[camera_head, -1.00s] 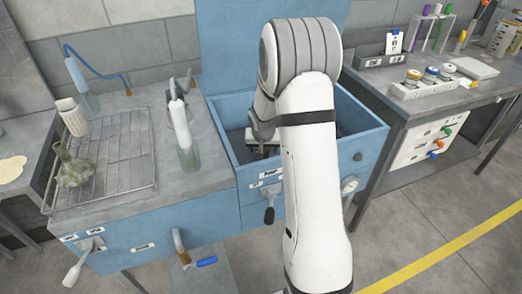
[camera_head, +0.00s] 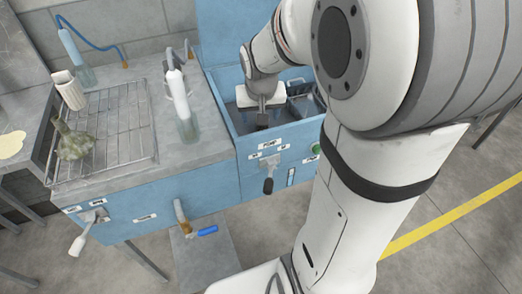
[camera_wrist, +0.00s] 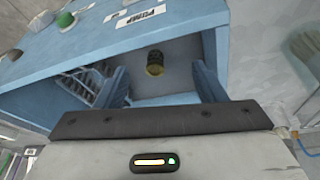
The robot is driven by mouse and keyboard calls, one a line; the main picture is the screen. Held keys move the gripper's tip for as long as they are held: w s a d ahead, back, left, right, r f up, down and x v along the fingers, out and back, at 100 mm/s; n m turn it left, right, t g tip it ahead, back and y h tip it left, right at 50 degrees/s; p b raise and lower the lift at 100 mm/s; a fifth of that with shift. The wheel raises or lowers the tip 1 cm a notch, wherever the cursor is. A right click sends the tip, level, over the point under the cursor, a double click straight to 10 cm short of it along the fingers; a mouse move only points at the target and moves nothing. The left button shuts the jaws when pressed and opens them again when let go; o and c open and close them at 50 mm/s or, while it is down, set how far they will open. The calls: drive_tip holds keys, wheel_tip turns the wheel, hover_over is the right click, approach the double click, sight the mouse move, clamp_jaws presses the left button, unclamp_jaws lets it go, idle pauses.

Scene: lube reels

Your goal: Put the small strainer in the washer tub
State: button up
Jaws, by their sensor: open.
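A small dark cylinder with a brass-yellow rim, seemingly the small strainer (camera_wrist: 155,63), is inside the blue washer tub in the wrist view. It appears to rest on the grey floor near the wall with the PUMP label. My gripper (camera_wrist: 160,72) is open, its blue-grey fingers apart on either side of the view with the strainer beyond them, not held. In the head view my gripper (camera_head: 262,118) points down into the washer tub (camera_head: 225,112). I cannot make out the strainer there; the gripper and front wall may hide it.
A slatted rack (camera_wrist: 88,85) is inside the tub beside the strainer. My arm covers the right side.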

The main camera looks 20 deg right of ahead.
drive_tip(key=s+a+r+n, duration=0.1)
drive_tip(key=s+a, duration=0.2)
drive_tip(key=s, duration=0.5)
drive_tip(key=s+a+r+n+g+y, duration=0.1)
drive_tip(key=s+a, duration=0.2)
drive_tip(key=s, duration=0.5)
drive_tip(key=shift+s+r+n, duration=0.15)
drive_tip(key=shift+r+n, duration=0.15)
drive_tip(key=shift+n, duration=0.1)
drive_tip(key=shift+a+r, duration=0.1)
drive_tip(key=shift+w+p+v, duration=0.25)
drive_tip(key=shift+p+v, duration=0.85)
